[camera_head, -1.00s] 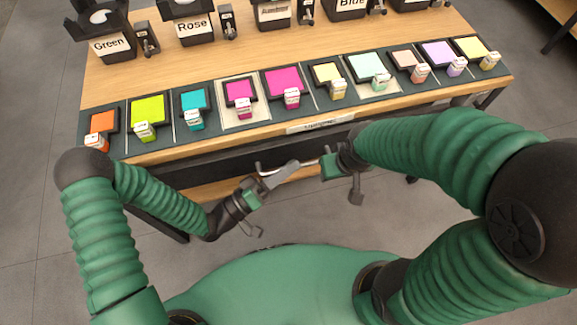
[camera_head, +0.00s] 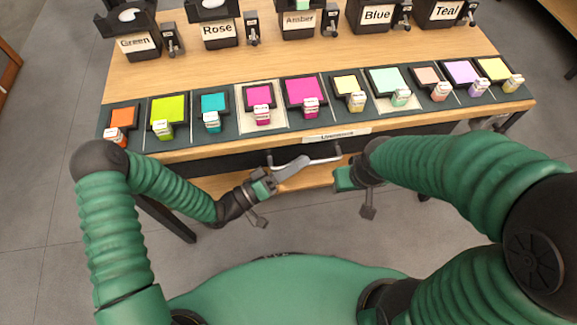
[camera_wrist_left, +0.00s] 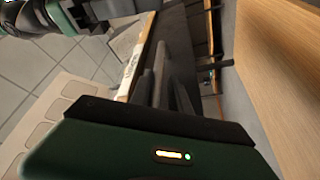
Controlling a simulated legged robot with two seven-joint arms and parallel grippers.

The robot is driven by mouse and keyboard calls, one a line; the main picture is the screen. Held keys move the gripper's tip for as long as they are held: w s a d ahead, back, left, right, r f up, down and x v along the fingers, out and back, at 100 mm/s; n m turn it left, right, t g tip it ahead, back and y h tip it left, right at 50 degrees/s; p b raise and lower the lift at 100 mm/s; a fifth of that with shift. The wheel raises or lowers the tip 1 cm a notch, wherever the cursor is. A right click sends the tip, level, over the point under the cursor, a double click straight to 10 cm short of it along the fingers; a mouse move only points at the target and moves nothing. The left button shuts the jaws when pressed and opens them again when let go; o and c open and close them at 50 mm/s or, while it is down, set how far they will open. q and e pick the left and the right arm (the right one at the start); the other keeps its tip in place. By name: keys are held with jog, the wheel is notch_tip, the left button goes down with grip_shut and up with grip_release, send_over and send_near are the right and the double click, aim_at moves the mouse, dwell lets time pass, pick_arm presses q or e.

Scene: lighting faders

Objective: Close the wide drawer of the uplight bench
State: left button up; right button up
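The wide drawer's dark front (camera_head: 225,168) runs under the front edge of the uplight bench (camera_head: 190,152), close beneath it. Its pale bar handle (camera_head: 322,160) stands out from the front. My left gripper (camera_head: 292,168) is at the handle's left part, its grey finger overlapping the bar; I cannot tell whether it touches. In the left wrist view its dark fingers (camera_wrist_left: 170,88) point along a dark panel, and their gap is unclear. My right gripper (camera_head: 348,174) is by the handle's right end, partly hidden by its own arm, and its fingers are not clear.
Coloured squares with small labelled blocks line the bench's front strip, such as a lime one (camera_head: 168,108). Labelled lamps, such as Rose (camera_head: 218,30), stand behind them. A lower wooden shelf (camera_head: 222,184) shows under the drawer. Grey floor (camera_head: 50,215) is clear at the left.

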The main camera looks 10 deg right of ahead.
pick_arm(q)
jog(key=shift+w+r, duration=0.1)
jog(key=p+v, duration=0.2)
jog(key=v, duration=1.5)
jog(key=shift+p, duration=0.35)
